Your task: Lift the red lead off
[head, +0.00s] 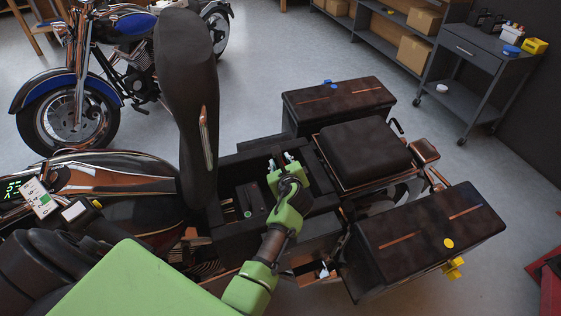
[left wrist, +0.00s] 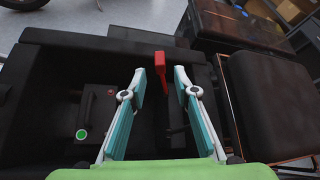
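The red lead (left wrist: 159,62) shows in the left wrist view as a red block with a narrow strip hanging below it, at the far side of the black open bay. My left gripper (left wrist: 160,74) is over the bay with its fingers apart, one on each side of the red lead; I see no contact. In the head view the left gripper (head: 280,162) reaches down into the bay and hides the lead. A black battery-like box with a green dot (left wrist: 97,118) lies in the bay, left of the fingers. My right gripper is not in view.
The raised seat (head: 188,90) stands upright left of the bay. A pillion seat (head: 362,150) and two dark panniers (head: 340,100) (head: 425,230) lie to the right. Dark bay walls surround the gripper. A cart (head: 468,75) and another motorcycle (head: 120,60) stand farther back.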

